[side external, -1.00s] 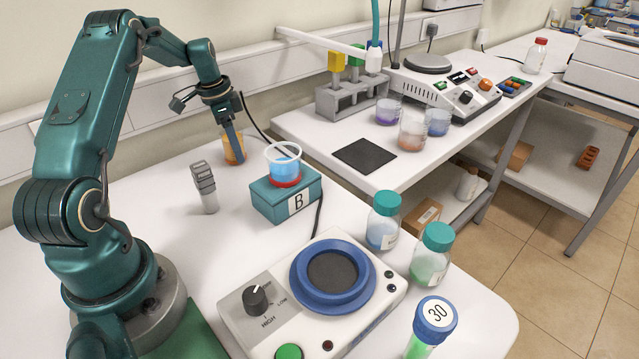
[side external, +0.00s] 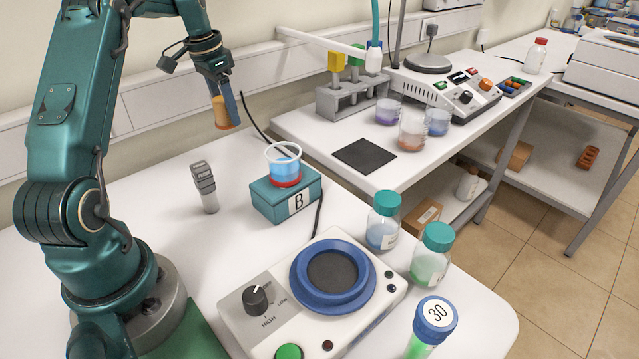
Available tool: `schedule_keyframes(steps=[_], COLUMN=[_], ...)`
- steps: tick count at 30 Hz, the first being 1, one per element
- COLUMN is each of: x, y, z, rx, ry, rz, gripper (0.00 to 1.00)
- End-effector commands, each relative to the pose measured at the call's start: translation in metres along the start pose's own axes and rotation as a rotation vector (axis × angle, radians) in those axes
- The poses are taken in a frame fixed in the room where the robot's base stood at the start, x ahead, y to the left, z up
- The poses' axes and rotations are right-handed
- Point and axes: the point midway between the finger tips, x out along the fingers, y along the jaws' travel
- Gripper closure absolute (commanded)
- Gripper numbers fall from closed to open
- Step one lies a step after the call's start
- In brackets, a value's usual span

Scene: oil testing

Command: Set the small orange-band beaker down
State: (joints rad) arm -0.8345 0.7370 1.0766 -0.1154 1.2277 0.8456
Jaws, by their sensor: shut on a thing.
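The small orange-band beaker (side external: 221,113) is in my gripper (side external: 226,103), which is shut on it. It is held in the air above the back of the near white table, in front of the wall rail. It looks slightly tilted in this view. The fingers cover part of it. Below it the table surface is bare.
A beaker with blue and red contents (side external: 284,166) stands on the teal block marked B (side external: 285,195). A grey upright device (side external: 204,187) stands left of it. A hotplate with a blue ring (side external: 332,273) and capped bottles (side external: 383,219) are nearer. A black mat (side external: 364,156) lies on the far bench.

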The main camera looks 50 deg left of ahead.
Motion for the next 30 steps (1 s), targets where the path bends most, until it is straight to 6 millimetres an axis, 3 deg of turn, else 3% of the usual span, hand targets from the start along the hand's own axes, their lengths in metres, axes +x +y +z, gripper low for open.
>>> schedule_keyframes(steps=[11, 21, 24, 30], x=[0.008, 0.001, -0.003, -0.01], y=[-0.003, 0.007, 0.013, 0.018], z=[0.046, 0.108, 0.126, 0.142], rx=[-0.733, -1.37, -1.49, -1.53], ry=[0.0, 0.003, 0.004, 0.004], rz=[-0.112, -0.209, -0.227, -0.232], gripper=[1.0, 1.0, 1.0, 1.0])
